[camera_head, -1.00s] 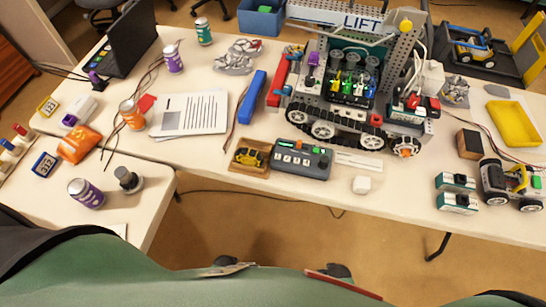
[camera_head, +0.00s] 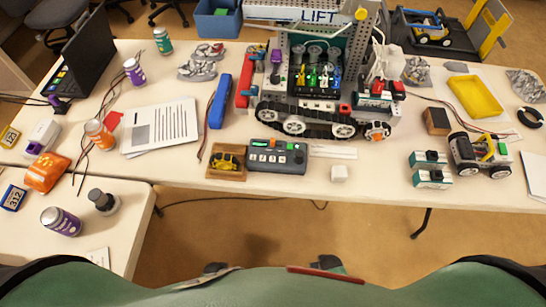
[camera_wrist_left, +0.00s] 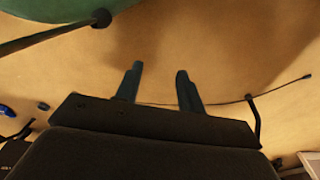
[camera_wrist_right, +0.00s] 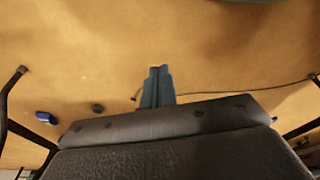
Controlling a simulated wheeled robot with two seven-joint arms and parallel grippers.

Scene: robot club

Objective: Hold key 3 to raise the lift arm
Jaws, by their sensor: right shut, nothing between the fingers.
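The grey key box (camera_head: 277,157) lies near the table's front edge, with a row of pale keys, a green light and an orange part on top. The key numbers are too small to read, so I cannot tell which is key 3. In the left wrist view my left gripper (camera_wrist_left: 160,75) is open and empty above the floor. In the right wrist view my right gripper (camera_wrist_right: 159,72) is shut and empty above the floor. Both are away from the keys.
A blue tool (camera_head: 220,101) and papers (camera_head: 160,127) lie further left. Open floor lies before the table; a side table (camera_head: 112,232) stands left.

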